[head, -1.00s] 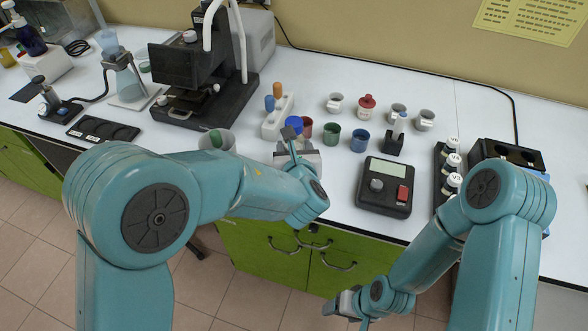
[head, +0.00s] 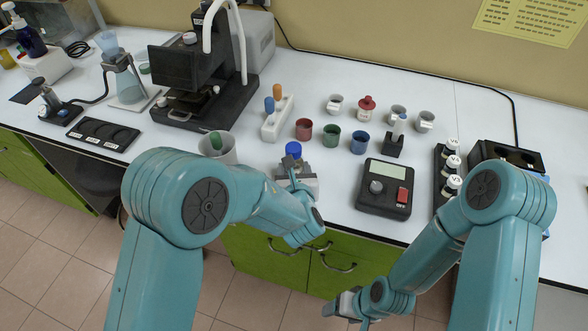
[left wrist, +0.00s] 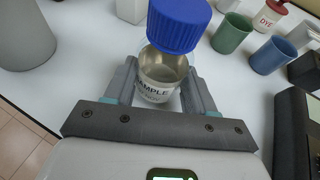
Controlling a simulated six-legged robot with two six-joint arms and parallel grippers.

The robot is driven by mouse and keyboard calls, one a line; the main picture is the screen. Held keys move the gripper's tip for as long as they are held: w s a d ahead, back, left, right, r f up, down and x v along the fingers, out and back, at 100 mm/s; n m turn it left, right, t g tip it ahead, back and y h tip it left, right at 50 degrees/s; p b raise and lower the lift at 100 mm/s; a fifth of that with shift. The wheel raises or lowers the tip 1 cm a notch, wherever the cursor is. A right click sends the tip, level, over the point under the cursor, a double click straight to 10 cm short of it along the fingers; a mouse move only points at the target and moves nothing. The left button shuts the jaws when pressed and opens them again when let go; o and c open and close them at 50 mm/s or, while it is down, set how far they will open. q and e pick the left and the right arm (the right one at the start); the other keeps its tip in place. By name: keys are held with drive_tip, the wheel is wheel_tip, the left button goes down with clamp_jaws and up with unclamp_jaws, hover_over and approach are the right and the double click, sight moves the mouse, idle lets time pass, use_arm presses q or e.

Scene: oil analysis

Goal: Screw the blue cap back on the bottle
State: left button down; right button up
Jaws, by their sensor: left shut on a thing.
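The clear glass sample bottle (left wrist: 158,90) stands upright between the fingers of my left gripper (left wrist: 161,72) in the left wrist view. My left gripper is shut on the bottle. The blue cap (left wrist: 178,26) sits over the bottle's top; I cannot tell whether its thread is tight. In the head view the blue cap (head: 293,149) shows just above my left gripper (head: 292,172), near the bench's front edge, and the bottle is mostly hidden. My right gripper (head: 345,304) hangs low in front of the bench, away from the bottle; its opening is unclear.
Red (head: 304,129), green (head: 331,135) and blue (head: 360,142) cups stand behind the bottle. A white rack (head: 277,119) stands behind left, a grey beaker (head: 217,150) to the left. A black device (head: 384,187) stands to the right.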

use_arm(q)
drive_tip(key=shift+f, duration=0.1)
drive_tip(key=shift+c, duration=1.9)
unclamp_jaws()
drive_tip(key=shift+r, duration=0.2)
drive_tip(key=b+v, duration=0.1)
drive_tip(key=v, duration=1.1)
drive_tip(key=shift+b, duration=0.35)
